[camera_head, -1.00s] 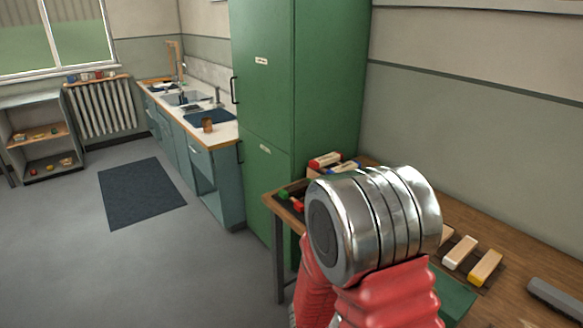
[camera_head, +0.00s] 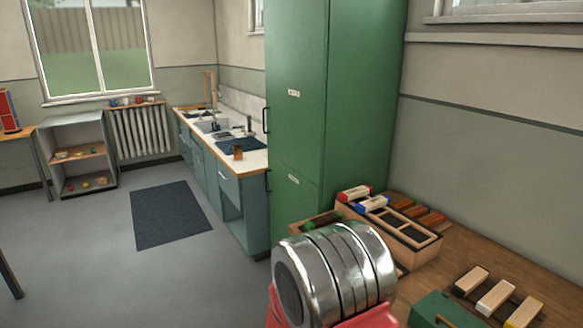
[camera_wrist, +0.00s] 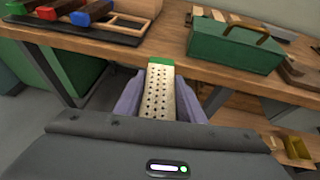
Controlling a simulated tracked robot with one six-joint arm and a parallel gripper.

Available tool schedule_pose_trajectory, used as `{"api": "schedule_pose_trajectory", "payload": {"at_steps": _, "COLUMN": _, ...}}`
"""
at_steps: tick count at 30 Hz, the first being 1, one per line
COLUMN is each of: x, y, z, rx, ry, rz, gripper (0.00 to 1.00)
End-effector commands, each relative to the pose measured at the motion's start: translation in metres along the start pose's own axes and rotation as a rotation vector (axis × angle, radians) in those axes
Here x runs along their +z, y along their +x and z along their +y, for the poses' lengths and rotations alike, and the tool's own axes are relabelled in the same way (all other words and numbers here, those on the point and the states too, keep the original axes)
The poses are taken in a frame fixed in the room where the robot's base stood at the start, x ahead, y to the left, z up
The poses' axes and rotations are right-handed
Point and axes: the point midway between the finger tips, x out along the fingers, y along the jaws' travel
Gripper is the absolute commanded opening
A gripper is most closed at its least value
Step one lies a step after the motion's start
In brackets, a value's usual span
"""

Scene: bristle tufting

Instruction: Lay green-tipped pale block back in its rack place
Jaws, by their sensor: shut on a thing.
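In the wrist view my gripper (camera_wrist: 160,88) is shut on the pale block (camera_wrist: 157,108), which has rows of dark holes and a green tip (camera_wrist: 161,61) pointing away from me. The block is in front of the workbench edge, with floor and bench legs behind it. The head view does not show the gripper or the held block. On the bench there, a dark rack (camera_head: 483,308) carries pale blocks, including a white-tipped one (camera_head: 496,297) and a yellow-tipped one (camera_head: 524,313). I cannot tell which place belongs to the green-tipped block.
A green toolbox (camera_wrist: 232,49) stands near the bench edge. A wooden tray with compartments (camera_head: 430,246) holds dark blocks, with red- and blue-ended blocks nearby. A tall green cabinet (camera_head: 330,120) stands beside the bench.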

Motion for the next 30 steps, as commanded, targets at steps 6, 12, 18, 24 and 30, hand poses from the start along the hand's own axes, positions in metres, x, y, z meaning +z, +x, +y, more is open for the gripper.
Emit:
{"api": "schedule_pose_trajectory", "payload": {"at_steps": 6, "x": -0.008, "y": -0.001, "z": 0.010, "rx": 0.053, "ry": -0.025, "rz": 0.000, "gripper": 0.09}}
{"api": "schedule_pose_trajectory", "payload": {"at_steps": 12, "x": -0.015, "y": -0.007, "z": 0.028, "rx": 0.185, "ry": -0.078, "rz": 0.000, "gripper": 0.09}}
{"api": "schedule_pose_trajectory", "payload": {"at_steps": 18, "x": -0.002, "y": -0.017, "z": 0.043, "rx": 0.334, "ry": -0.137, "rz": -0.001, "gripper": 0.09}}
{"api": "schedule_pose_trajectory", "payload": {"at_steps": 24, "x": 0.023, "y": -0.028, "z": 0.050, "rx": 0.465, "ry": -0.189, "rz": -0.003, "gripper": 0.09}}
{"api": "schedule_pose_trajectory", "payload": {"at_steps": 30, "x": 0.049, "y": -0.037, "z": 0.046, "rx": 0.551, "ry": -0.225, "rz": -0.003, "gripper": 0.09}}
